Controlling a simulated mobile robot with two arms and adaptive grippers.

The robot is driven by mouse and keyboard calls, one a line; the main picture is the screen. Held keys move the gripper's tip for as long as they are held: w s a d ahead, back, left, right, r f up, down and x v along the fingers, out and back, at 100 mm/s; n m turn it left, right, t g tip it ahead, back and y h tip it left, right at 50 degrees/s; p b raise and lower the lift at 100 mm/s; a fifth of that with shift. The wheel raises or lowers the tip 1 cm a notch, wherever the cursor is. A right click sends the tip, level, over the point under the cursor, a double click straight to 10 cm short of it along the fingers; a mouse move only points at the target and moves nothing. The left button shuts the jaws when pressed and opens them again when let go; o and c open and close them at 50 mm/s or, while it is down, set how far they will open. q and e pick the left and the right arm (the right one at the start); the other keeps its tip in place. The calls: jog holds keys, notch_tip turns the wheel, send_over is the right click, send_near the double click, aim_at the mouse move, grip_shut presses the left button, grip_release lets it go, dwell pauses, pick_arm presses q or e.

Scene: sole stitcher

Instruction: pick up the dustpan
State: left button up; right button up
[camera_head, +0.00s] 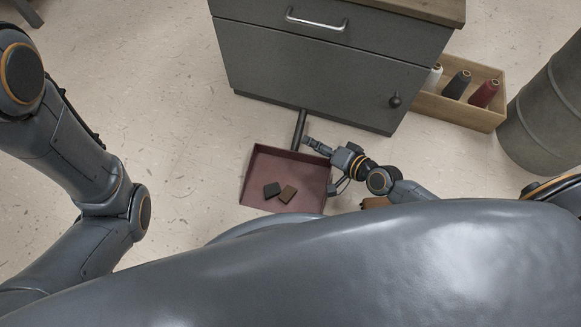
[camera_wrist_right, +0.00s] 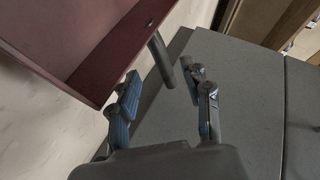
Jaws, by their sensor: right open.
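The dustpan (camera_head: 262,172) is dark red and lies on the floor in front of the grey cabinet. Its dark handle (camera_head: 299,128) points up the picture toward the cabinet. Two small dark blocks (camera_head: 272,190) lie in the pan. My right gripper (camera_head: 317,147) is just right of the handle's lower part. In the wrist view the right gripper (camera_wrist_right: 162,88) is open, and the handle (camera_wrist_right: 160,58) shows beyond and between its fingers; I cannot tell whether they touch it. The pan's wall (camera_wrist_right: 88,68) is at upper left there. My left arm shows, but its gripper does not.
The grey cabinet (camera_head: 310,75) stands close behind the handle. A wooden box (camera_head: 455,107) with several thread spools is right of it, beside a grey drum (camera_head: 548,115). A brown object (camera_head: 375,202) is partly hidden by my right arm. Floor left of the dustpan is clear.

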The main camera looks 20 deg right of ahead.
aim_at(300, 138)
jog(key=b+x, duration=0.2)
jog(key=x, duration=0.4)
grip_shut()
